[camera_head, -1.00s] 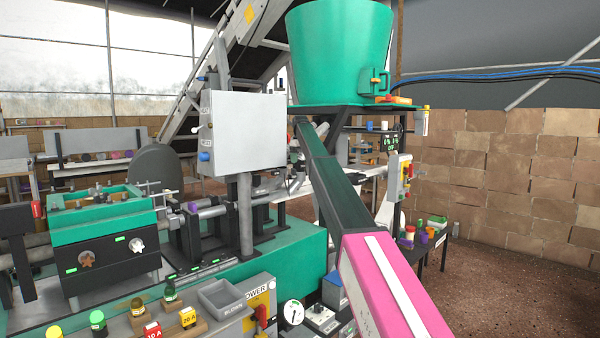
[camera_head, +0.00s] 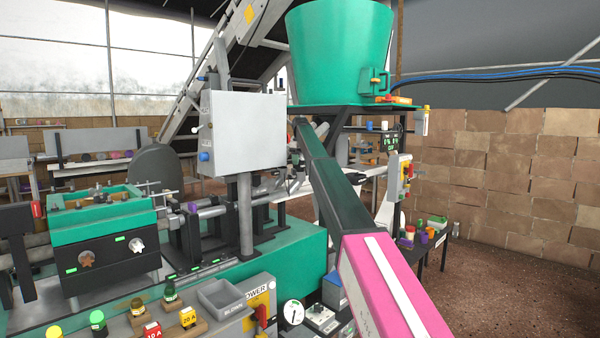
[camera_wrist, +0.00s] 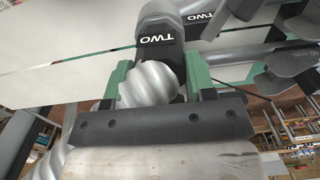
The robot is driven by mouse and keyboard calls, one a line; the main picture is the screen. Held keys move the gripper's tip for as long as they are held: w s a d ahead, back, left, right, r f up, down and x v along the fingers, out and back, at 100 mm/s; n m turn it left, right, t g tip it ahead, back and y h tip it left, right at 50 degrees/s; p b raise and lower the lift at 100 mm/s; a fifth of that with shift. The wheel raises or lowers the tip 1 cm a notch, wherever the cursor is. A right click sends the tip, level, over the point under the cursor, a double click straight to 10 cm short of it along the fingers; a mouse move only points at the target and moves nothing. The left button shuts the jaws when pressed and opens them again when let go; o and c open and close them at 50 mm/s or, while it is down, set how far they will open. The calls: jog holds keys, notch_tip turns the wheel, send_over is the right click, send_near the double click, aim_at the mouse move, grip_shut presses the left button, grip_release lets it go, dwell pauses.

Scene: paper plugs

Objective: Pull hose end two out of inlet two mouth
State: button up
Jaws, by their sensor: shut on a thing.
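In the wrist view, my gripper (camera_wrist: 157,78) has its green fingers closed on both sides of a pale grey ribbed hose (camera_wrist: 148,86). A dark cuff marked TWO (camera_wrist: 158,45), upside down in this view, joins the hose just beyond the fingers; I take it as hose end two. Whether the cuff still sits in the inlet two mouth cannot be told. In the head view my arm reaches away toward the machine, and the gripper is hidden.
A green hopper (camera_head: 340,55) stands above where my arm reaches. A pale control box (camera_head: 248,130) on a post is to its left. Dark funnel-like parts (camera_wrist: 285,80) lie right of the gripper.

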jog(key=shift+c, duration=1)
jog(key=shift+r, duration=2.5)
jog(key=shift+r, duration=1.45)
jog(key=shift+f, duration=0.1)
